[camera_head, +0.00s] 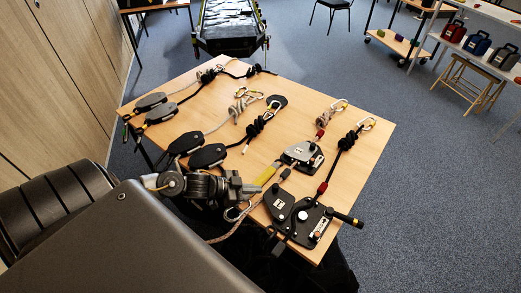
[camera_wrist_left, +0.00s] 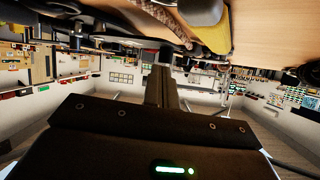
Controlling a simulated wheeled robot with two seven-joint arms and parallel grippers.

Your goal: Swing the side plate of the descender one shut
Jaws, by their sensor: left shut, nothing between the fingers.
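Two descenders lie at the table's right part in the head view; which is number one I cannot tell. The farther descender (camera_head: 303,154) has a grey side plate (camera_head: 297,151) slightly off its black body and a yellow handle (camera_head: 267,174). The nearer descender (camera_head: 313,224) has a dark side plate (camera_head: 279,202) that looks swung out to the left, and a black handle with a yellow end. My left gripper (camera_head: 257,189) is shut and empty beside the yellow handle, left of both descenders. The left wrist view also shows its fingers (camera_wrist_left: 160,85), with a yellow part (camera_wrist_left: 207,34) above. My right gripper is not seen.
The wooden table (camera_head: 220,125) carries several black pulleys (camera_head: 188,143), ropes and carabiners (camera_head: 367,124) to the left and back. A rope (camera_head: 232,230) runs below my left gripper. Bare tabletop shows at the right edge. A black case stands beyond the table.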

